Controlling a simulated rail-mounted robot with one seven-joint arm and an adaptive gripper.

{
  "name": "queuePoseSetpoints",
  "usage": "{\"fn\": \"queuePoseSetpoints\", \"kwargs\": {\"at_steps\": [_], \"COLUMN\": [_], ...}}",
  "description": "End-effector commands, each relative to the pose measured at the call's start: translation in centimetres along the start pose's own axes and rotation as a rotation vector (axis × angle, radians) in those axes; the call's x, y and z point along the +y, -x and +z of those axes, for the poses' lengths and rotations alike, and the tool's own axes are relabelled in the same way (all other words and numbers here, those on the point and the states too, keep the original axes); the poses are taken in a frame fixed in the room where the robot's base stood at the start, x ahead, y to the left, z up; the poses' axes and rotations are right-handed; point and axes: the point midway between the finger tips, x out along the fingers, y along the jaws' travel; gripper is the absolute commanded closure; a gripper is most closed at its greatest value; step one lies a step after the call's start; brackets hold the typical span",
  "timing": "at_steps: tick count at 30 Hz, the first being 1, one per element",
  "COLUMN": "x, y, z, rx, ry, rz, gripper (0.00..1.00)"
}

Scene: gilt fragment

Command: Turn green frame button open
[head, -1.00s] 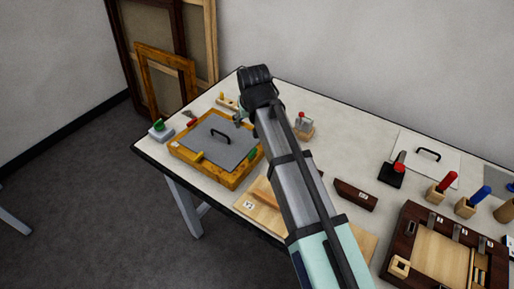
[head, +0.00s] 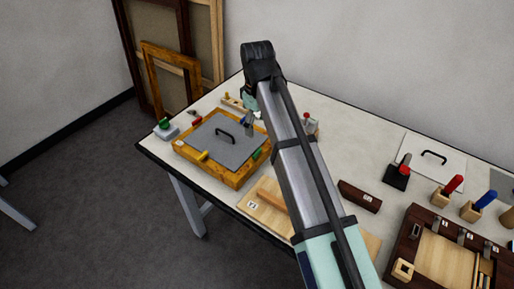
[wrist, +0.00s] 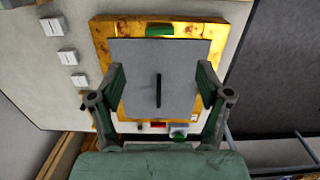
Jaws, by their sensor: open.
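The gilt frame (head: 233,181) lies flat on the table with a grey panel (head: 217,148) in it and a black handle on the panel. The green frame button (head: 257,154) is on the frame's right side in the head view. In the wrist view the green button (wrist: 160,30) lies lengthwise along the frame's top rail. My gripper (wrist: 160,68) is open and empty above the panel, its fingers on either side of the black handle and short of the green button. In the head view my arm partly hides the gripper.
A yellow button (head: 203,155) is on the frame's near rail, and a red one (head: 196,121) is at its far left. A block with a green knob (head: 164,125) stands left. A wooden board (head: 262,213) lies near right. A clear holder with a red knob (head: 308,123) stands behind my arm.

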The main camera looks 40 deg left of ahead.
Motion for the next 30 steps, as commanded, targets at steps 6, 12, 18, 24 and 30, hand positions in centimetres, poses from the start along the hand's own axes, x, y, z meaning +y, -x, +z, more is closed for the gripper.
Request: {"fn": "queuePoseSetpoints", "kwargs": {"at_steps": [6,12,18,24,30], "x": [-0.1,-0.1,0.0,0.0,0.0], "y": [-4.2,-7.7,-10.3,-11.6,-11.8], "z": [0.1,0.1,0.0,0.0,0.0], "rx": [-0.002,-0.002,0.0,0.0,0.001], "ry": [-0.001,-0.001,-0.001,-0.001,-0.001], "rz": [-0.002,-0.001,0.0,0.0,0.001], "gripper": [0.23,0.23,0.23,0.23,0.23]}}
